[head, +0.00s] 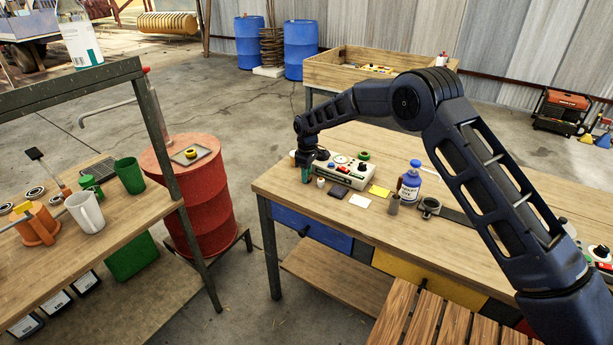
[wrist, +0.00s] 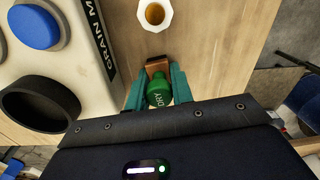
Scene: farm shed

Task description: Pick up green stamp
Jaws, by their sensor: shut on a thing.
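The green stamp (wrist: 158,92) shows in the wrist view with pale lettering on its rounded top and a brown block at its far end. My gripper (wrist: 159,86) is shut on it, with one teal finger on each side. In the head view my gripper (head: 306,174) points down at the left end of the workbench (head: 300,200), beside the white control box. The stamp is hidden or too small to make out there. I cannot tell whether it touches the bench top.
The control box (head: 345,170), with knobs and a blue button (wrist: 36,27), is close on the left in the wrist view. A white octagonal cup (wrist: 155,14) stands just beyond the stamp.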

